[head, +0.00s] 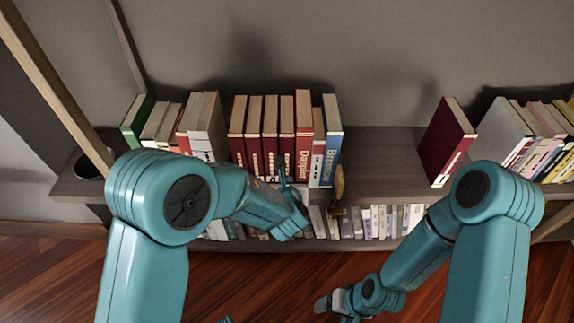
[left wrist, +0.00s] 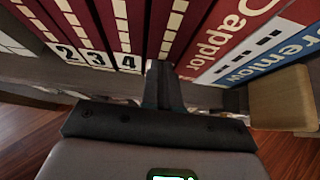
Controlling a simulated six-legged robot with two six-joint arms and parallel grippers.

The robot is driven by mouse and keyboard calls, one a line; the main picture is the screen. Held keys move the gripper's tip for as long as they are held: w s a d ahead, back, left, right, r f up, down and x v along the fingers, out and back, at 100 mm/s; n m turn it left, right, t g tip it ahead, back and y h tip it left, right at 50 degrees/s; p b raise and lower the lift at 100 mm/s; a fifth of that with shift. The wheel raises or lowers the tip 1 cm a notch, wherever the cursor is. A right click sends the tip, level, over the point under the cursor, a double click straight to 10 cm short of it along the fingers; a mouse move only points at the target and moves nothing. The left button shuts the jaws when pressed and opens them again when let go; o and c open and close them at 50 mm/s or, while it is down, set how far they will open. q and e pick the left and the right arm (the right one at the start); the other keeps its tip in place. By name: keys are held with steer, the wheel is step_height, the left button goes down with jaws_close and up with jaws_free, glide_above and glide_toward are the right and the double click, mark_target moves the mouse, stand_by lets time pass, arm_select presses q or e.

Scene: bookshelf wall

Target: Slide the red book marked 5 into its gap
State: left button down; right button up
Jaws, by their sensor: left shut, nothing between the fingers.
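Four dark red books stand upright in a row on the shelf (head: 395,160). In the left wrist view three spines read 2 (left wrist: 66,52), 3 (left wrist: 96,57) and 4 (left wrist: 128,62). The fourth red book (left wrist: 174,25), right of 4, shows the same striped spine; its number is hidden behind my fingers, so I cannot confirm it is the 5. It also shows in the head view (head: 287,115). My left gripper (head: 284,176) is shut and empty, its tips at the lower part of that spine; contact is unclear. My right gripper (head: 335,302) hangs low over the floor, its jaws unclear.
The red Dapplor book (head: 303,125) and blue premlow book (head: 331,135) stand right of the row. Bare shelf lies between these and a leaning dark red book (head: 447,140). More books fill the shelf below.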

arm_select(q)
steer(key=s+b, duration=0.2)
steer(key=s, duration=0.2)
stand_by(0.3)
